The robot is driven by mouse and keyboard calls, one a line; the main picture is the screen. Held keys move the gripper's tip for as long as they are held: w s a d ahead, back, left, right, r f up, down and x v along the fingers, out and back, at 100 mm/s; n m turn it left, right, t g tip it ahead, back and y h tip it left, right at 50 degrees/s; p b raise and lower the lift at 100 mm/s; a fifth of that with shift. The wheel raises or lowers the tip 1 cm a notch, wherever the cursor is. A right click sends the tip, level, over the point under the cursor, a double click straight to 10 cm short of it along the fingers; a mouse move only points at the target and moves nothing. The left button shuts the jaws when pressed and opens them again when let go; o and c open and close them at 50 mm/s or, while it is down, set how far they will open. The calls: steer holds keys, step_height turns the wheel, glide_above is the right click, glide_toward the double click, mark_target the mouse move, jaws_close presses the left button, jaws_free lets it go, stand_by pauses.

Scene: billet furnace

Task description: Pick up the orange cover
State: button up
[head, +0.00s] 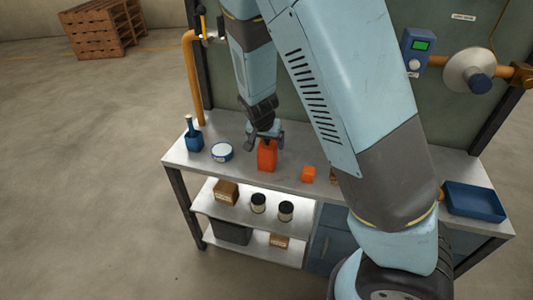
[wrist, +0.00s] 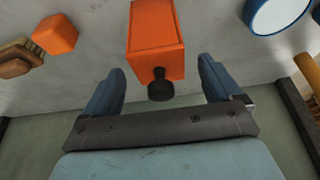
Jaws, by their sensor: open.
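Two orange things stand on the metal workbench (head: 200,167). One is a taller orange block-like body (head: 266,157) with a black knob on one end; it also shows in the wrist view (wrist: 156,35). The other is a small plain orange block (head: 308,174), to its right in the head view and at upper left in the wrist view (wrist: 54,35). I cannot tell for certain which is the cover. My gripper (head: 265,136) is open and empty, right at the taller body. In the wrist view, the black knob lies between my fingers (wrist: 162,66), with gaps on both sides.
A white-and-blue round tin (head: 222,152) and a blue container with a handle (head: 194,138) stand left of the gripper. A blue tray (head: 474,201) lies at the bench's right end. A dark green panel with pipes and a valve wheel (head: 469,71) rises behind the bench.

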steer(key=shift+x, duration=1.35)
steer(key=shift+s, duration=0.1)
steer(key=shift+c, duration=0.2)
steer(key=c, duration=1.1)
steer(key=shift+a+r, duration=0.1)
steer(key=shift+r, duration=0.05)
steer(key=shift+c, duration=0.2)
steer(key=shift+r, duration=0.25)
step_height(320, 180, up, 2)
steer(key=shift+r, duration=0.2)
steer(key=s+r, duration=0.9)
steer(key=s, duration=0.4)
steer(key=shift+s+a+r, duration=0.3)
steer(key=shift+s+r, duration=0.05)
steer(key=shift+r, duration=0.05)
